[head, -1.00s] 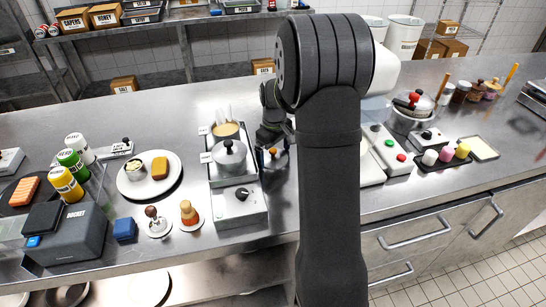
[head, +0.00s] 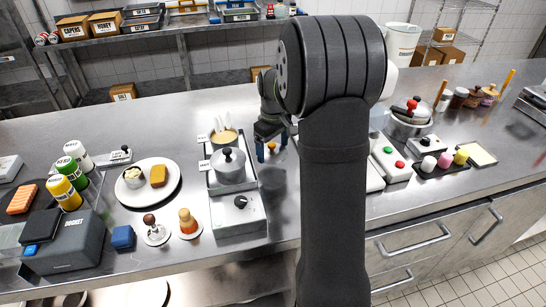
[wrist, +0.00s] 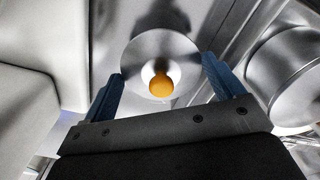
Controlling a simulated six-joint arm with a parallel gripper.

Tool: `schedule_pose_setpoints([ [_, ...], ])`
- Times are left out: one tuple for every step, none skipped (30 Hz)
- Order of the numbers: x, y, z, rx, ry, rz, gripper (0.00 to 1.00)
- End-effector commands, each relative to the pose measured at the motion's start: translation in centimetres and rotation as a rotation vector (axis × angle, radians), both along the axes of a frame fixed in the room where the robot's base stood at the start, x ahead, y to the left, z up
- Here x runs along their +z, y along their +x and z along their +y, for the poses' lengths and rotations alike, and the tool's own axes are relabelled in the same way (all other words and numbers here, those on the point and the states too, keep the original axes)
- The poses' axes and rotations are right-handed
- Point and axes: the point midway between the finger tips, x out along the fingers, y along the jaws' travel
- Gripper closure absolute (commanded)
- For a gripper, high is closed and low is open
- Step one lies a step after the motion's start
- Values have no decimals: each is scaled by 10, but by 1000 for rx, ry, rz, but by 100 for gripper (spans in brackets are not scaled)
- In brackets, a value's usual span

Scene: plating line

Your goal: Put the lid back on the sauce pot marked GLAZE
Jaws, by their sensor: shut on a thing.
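My gripper (head: 268,151) is shut on a round steel lid with an orange knob; the lid (wrist: 135,55) sits between the blue fingertips in the wrist view. In the head view its orange knob (head: 271,146) shows, while the arm and fingers hide most of the disc. The gripper is right of two pots. The front pot (head: 229,173) wears a steel lid with a dark knob. White labels stand left of each pot; I cannot read them.
Both pots stand in a steel holder behind a unit with a black dial (head: 240,201). A plate (head: 165,195) with food lies to the left. A white unit with red and green buttons (head: 391,165) is to the right. Bare counter lies behind the pots.

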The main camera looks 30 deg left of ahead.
Motion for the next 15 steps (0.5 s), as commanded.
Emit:
schedule_pose_setpoints([
  [12, 1, 0, 0, 3, -3, 36],
  [17, 1, 1, 0, 2, -4, 36],
  [24, 0, 0, 0, 2, -2, 36],
  [29, 0, 0, 0, 3, -3, 36],
  [33, 0, 1, 0, 2, -2, 36],
  [38, 0, 3, 1, 2, -1, 36],
  [43, 0, 6, 1, 2, -2, 36],
  [47, -1, 9, 1, 2, -1, 36],
  [53, -2, 17, 3, 3, -2, 36],
  [58, -4, 24, 5, 2, -1, 36],
  [63, -6, 32, 5, 3, -2, 36],
  [71, -9, 44, 7, 3, -2, 36],
  [76, -12, 54, 7, 3, -2, 36],
  [81, -16, 64, 7, 2, 0, 36],
  [88, -20, 76, 7, 2, 0, 36],
])
